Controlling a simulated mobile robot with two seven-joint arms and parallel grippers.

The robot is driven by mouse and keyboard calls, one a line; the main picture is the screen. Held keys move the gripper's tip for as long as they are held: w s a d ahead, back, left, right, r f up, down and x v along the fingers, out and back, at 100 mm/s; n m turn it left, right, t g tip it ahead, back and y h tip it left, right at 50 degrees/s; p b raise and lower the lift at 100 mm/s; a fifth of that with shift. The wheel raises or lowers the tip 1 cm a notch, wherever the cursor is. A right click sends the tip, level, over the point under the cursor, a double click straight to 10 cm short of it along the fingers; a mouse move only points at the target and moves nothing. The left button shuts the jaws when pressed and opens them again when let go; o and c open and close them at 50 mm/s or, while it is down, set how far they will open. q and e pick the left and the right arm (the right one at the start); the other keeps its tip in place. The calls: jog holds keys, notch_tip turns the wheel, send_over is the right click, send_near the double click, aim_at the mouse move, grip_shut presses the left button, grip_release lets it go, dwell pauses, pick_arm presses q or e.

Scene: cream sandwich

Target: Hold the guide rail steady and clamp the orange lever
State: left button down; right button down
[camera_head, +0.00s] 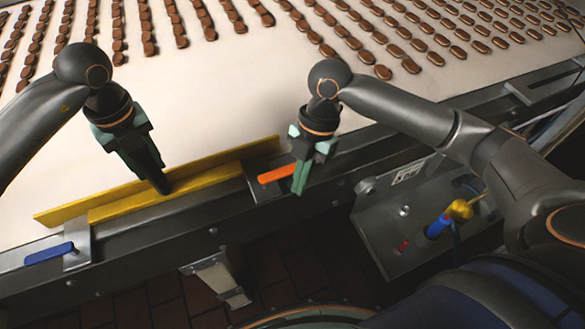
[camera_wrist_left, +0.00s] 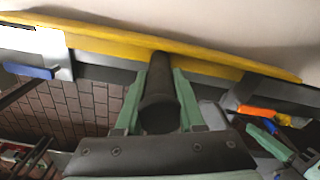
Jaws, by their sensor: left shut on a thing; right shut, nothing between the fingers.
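The yellow guide rail (camera_head: 120,203) lies along the near edge of the conveyor. It also spans the left wrist view (camera_wrist_left: 110,36).
A blue lever (camera_head: 49,254) sits on a metal bracket (camera_head: 78,247) at the rail's left end. Rows of brown biscuits (camera_head: 382,72) lie on the pale belt (camera_head: 240,90) behind. A metal panel (camera_head: 385,222) with a blue and yellow fitting (camera_head: 438,226) is at the right.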

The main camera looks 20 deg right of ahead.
aim_at(140, 153)
notch_tip(140, 153, up, 10)
jog(key=w, duration=0.2)
jog(key=shift+w+f, duration=0.25)
jog(key=shift+w, duration=0.05)
pick_arm(q)
jog(key=shift+c, duration=1.8)
grip_release()
notch_tip(140, 153, up, 2)
jog(key=shift+r+p, duration=0.25)
jog(key=shift+p, duration=0.45)
jog(key=shift+r, duration=3.25)
pick_arm(e)
jog(key=shift+r, duration=0.55)
